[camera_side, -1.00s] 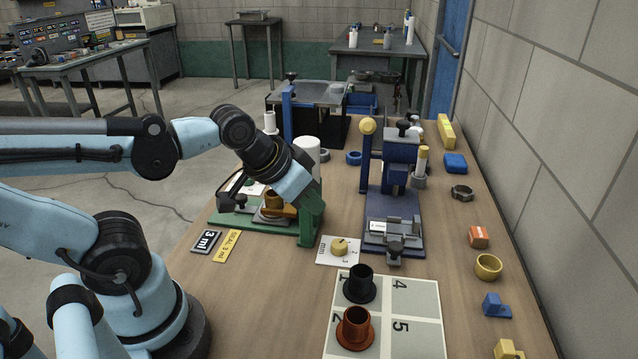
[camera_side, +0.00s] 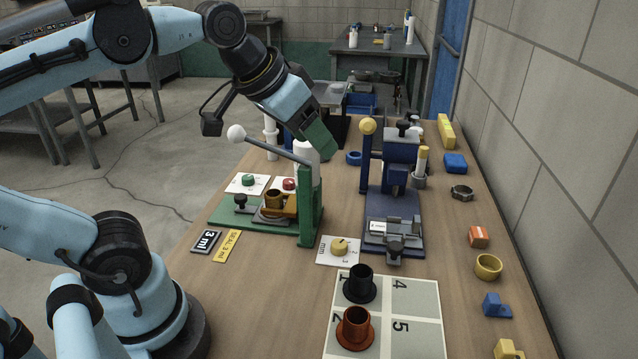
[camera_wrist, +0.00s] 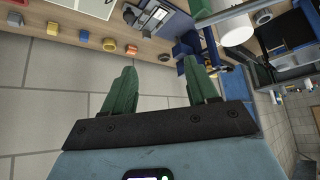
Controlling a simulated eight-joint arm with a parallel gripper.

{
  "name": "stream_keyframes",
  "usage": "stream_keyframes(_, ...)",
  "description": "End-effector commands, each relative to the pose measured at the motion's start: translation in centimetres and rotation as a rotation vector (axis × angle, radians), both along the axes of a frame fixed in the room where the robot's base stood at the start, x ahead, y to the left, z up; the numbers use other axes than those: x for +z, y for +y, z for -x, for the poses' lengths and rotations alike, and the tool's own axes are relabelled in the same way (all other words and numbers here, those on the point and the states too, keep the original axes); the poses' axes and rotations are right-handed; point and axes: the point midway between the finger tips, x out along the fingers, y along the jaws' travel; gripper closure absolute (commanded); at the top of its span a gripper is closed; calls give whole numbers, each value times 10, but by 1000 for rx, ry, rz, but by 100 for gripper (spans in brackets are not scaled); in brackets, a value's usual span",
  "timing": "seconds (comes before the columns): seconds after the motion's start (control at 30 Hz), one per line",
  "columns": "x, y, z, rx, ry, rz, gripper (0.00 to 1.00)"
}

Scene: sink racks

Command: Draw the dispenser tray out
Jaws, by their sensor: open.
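The green dispenser stand (camera_side: 309,205) is left of the table's middle, with a lever (camera_side: 275,149) ending in a white ball (camera_side: 236,133) and a white bottle (camera_side: 306,152) behind its post. On its green base (camera_side: 262,229) sits a grey tray (camera_side: 270,219) carrying a brass cup (camera_side: 275,199). A dark knob (camera_side: 240,201) stands at the tray's left. My gripper (camera_side: 320,137) has green fingers and is high above the stand, apart from the tray. In the wrist view my gripper (camera_wrist: 161,80) is open and empty; the tray cannot be made out there.
A blue press stand (camera_side: 394,205) is to the right. A dial card (camera_side: 338,250), a numbered mat (camera_side: 415,333) with black (camera_side: 360,285) and copper (camera_side: 355,329) flanged cups, and label plates (camera_side: 205,241) are nearer. Small parts line the right edge by the wall.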

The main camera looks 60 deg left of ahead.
Motion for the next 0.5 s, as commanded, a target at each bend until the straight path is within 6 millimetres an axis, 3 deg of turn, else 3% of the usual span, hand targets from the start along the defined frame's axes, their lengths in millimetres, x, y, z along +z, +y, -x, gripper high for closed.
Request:
stream_keyframes(0.27, 8, 50, -8, 355, 136, 172, 42)
stream_keyframes(0.5, 11, 118, -8, 814, 285, 406, 42)
